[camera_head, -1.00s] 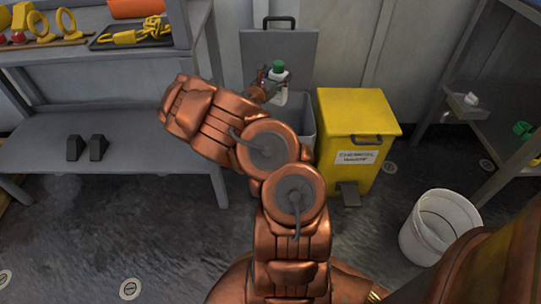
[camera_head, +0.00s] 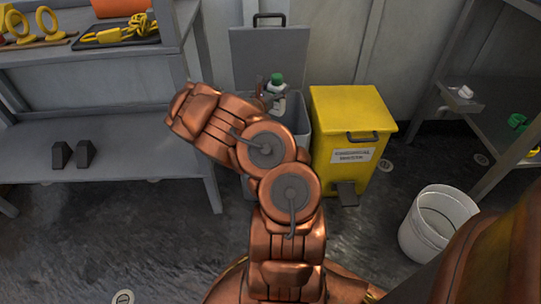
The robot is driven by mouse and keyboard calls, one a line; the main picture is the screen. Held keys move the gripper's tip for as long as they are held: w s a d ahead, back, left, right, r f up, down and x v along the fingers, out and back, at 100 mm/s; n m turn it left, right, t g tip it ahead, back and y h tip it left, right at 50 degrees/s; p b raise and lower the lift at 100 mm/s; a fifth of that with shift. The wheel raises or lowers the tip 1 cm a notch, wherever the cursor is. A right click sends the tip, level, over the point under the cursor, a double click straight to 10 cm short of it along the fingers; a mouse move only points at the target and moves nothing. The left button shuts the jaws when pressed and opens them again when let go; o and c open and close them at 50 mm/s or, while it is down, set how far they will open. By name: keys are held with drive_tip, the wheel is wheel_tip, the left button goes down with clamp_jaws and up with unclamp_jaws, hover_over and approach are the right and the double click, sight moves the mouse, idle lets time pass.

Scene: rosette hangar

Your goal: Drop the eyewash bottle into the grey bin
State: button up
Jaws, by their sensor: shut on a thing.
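The eyewash bottle (camera_head: 280,103), white with a green cap, is upright at the mouth of the grey bin. My gripper (camera_head: 270,92) is shut on it, and the fingers are small and partly hidden by the bottle and my arm. The grey bin (camera_head: 302,124) stands against the wall with its lid (camera_head: 268,58) raised behind the bottle. My copper arm covers much of the bin's front. I cannot tell how far the bottle's base is below the rim.
A yellow lidded bin (camera_head: 352,115) stands close to the right of the grey bin. A white bucket (camera_head: 437,224) is on the floor at right. A grey workbench (camera_head: 95,70) is at left and a shelf (camera_head: 490,125) at far right. Open floor lies at lower left.

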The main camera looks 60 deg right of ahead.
drive_tip(key=shift+f, duration=0.35)
drive_tip(key=o, duration=1.7)
drive_tip(key=shift+s+a, duration=0.2)
drive_tip(key=shift+a, duration=2.8)
drive_tip(key=shift+s+a, duration=0.2)
drive_tip(key=shift+a, duration=2.8)
